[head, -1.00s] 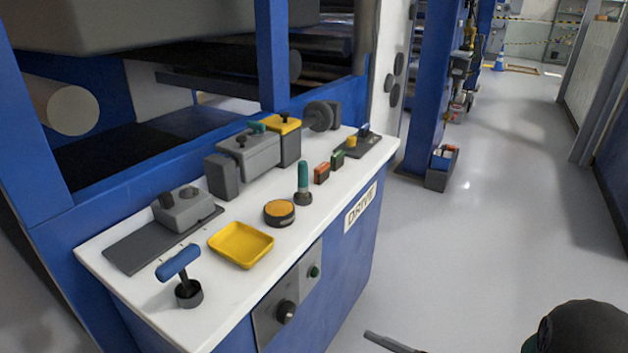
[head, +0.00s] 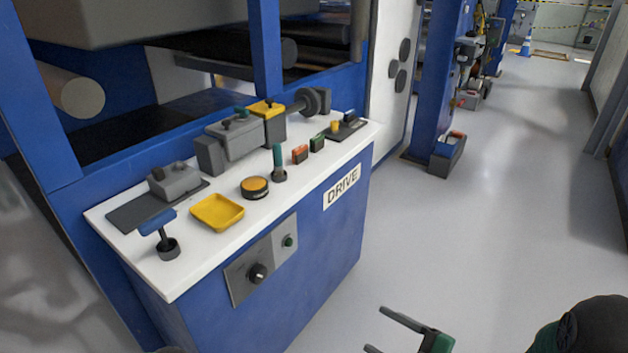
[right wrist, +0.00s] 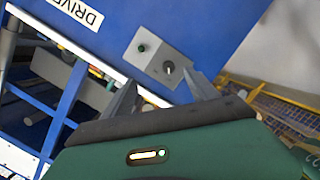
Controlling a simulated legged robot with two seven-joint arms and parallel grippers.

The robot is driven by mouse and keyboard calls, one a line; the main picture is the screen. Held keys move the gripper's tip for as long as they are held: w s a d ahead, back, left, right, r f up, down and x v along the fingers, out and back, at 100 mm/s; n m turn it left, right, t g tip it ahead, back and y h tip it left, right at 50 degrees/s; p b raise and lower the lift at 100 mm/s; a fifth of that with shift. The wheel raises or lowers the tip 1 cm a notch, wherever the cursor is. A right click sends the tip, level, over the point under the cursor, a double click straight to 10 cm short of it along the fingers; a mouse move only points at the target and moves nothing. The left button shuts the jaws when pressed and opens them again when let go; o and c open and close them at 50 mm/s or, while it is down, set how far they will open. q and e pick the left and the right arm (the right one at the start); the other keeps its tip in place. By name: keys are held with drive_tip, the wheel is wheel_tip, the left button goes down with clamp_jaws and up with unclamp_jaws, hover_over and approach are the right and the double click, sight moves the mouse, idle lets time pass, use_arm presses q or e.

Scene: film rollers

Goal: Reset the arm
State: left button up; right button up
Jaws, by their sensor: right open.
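My right gripper (head: 375,329) shows at the bottom right of centre in the head view. Its two grey fingers are spread apart with nothing between them, over the floor in front of the blue console (head: 325,245). In the right wrist view the fingers (right wrist: 165,88) are also apart and empty, with the console front beyond them. A dark rounded part of my right arm shows at the lower right corner of the head view. My left gripper is not in view.
The white console top (head: 190,257) holds a blue-handled lever (head: 160,232), a yellow tray (head: 217,212), an orange-topped round button (head: 255,187) and a green-handled lever (head: 278,163). A black knob (head: 257,273) sits on its front. Open grey floor (head: 500,200) lies to the right.

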drive_tip(key=w+d+r+m+g+h+p, duration=0.1)
drive_tip(key=d+r+m+h+p, duration=0.35)
drive_tip(key=r+p, duration=0.55)
drive_tip(key=w+d+r+m+g+h+p, duration=0.15)
drive_tip(key=d+r+m+h+p, duration=0.25)
drive_tip(key=r+m+h+p, duration=0.55)
drive_tip(key=s+a+r+m+g+y+p, duration=0.2)
drive_tip(key=s+r+g+p, duration=0.4)
drive_tip(key=s+r+p, duration=0.4)
drive_tip(key=s+a+m+p, duration=0.1)
drive_tip(key=s+m+p, duration=0.1)
drive_tip(key=p, duration=0.3)
drive_tip(key=shift+s+a+m, duration=0.15)
drive_tip(key=shift+s+m, duration=0.1)
drive_tip(key=shift+m, duration=0.15)
